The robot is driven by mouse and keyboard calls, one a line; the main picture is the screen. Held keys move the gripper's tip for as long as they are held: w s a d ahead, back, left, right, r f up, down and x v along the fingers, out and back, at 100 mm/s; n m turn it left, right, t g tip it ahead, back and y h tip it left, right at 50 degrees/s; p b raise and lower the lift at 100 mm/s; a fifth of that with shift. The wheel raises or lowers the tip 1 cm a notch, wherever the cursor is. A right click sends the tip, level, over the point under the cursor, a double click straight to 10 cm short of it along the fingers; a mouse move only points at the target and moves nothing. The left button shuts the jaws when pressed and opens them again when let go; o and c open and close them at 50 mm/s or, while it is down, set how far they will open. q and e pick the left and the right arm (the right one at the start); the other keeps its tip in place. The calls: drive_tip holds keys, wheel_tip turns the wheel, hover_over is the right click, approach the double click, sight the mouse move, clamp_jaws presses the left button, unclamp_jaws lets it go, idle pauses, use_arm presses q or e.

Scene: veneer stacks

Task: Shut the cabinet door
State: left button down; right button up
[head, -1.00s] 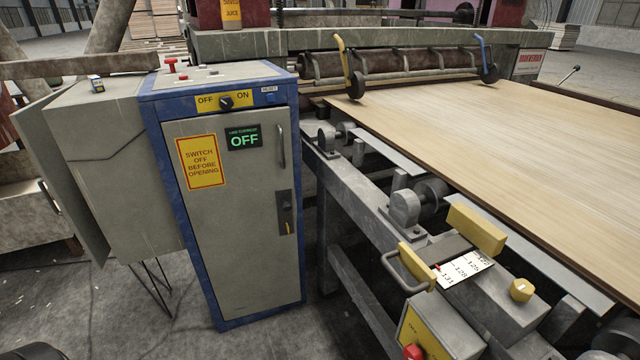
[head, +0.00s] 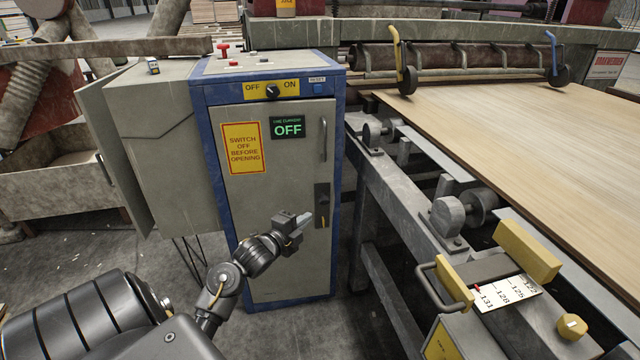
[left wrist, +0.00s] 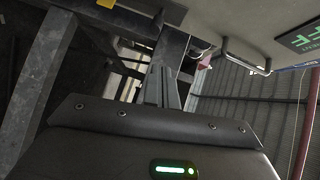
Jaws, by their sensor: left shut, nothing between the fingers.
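The blue-framed cabinet (head: 338,150) stands left of the machine. Its grey front door (head: 270,200) sits within the frame and looks flush; I cannot tell whether a small gap remains. The door has a bar handle (head: 324,139) and a dark latch plate (head: 322,204) on its right side, a yellow warning sign and a green "OFF" display. My left gripper (head: 306,221) is shut and empty, in front of the door beside the latch plate; contact is unclear. In the left wrist view, its fingertips (left wrist: 164,85) point towards dark framework, with the handle (left wrist: 245,58) to their right. My right gripper is not seen.
A grey side box (head: 165,150) with a panel standing out (head: 116,165) adjoins the cabinet's left. The machine's steel frame (head: 400,215) and wooden sheet (head: 520,130) lie to the right, with a yellow-handled control block in front. Floor before the cabinet is partly clear.

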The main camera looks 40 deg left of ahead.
use_arm(q)
wheel_tip(320, 180, up, 3)
drive_tip(key=a+m+t, duration=0.1)
drive_tip(key=a, duration=0.1)
drive_tip(key=b, duration=0.1)
approach(319, 177)
drive_tip(key=w+d, duration=0.4)
drive_tip(key=w, duration=0.2)
drive_tip(key=shift+w+a+f, duration=0.15)
drive_tip(key=shift+w+a, duration=0.1)
drive_tip(key=shift+a, duration=0.25)
drive_tip(key=shift+w+a+f, duration=0.15)
drive_tip(key=shift+w+a, duration=0.05)
drive_tip(key=shift+a, duration=0.3)
drive_tip(key=shift+w+a, duration=0.2)
drive_tip(key=shift+a, duration=0.05)
drive_tip(key=shift+w+a, duration=0.2)
drive_tip(key=shift+w, duration=0.05)
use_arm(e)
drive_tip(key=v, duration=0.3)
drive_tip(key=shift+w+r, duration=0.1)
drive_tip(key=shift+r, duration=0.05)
